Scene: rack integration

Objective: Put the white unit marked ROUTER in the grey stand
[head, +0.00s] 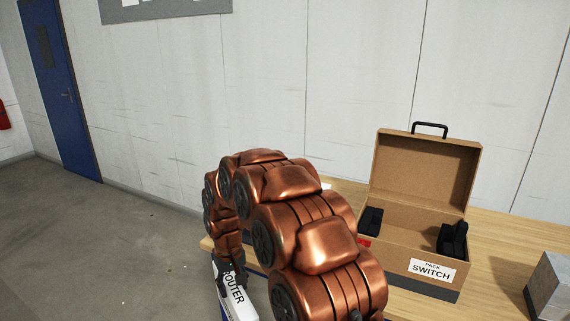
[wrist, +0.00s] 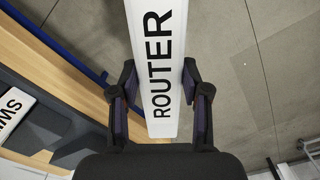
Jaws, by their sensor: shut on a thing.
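The white unit marked ROUTER (head: 238,302) hangs below my gripper (head: 229,270), beside the left end of the table in the head view; its lower part is cut off. In the wrist view the ROUTER unit (wrist: 160,50) sits between the two black fingers of my gripper (wrist: 159,78), with bare floor behind it. The fingers are shut on its sides. I cannot make out the grey stand for certain. A grey block (head: 550,288) is partly in view at the right edge of the head view, and I cannot tell whether it is the stand.
The table's edge and blue frame (wrist: 60,45) lie left of the unit in the wrist view. The floor (head: 110,240) at left is clear.

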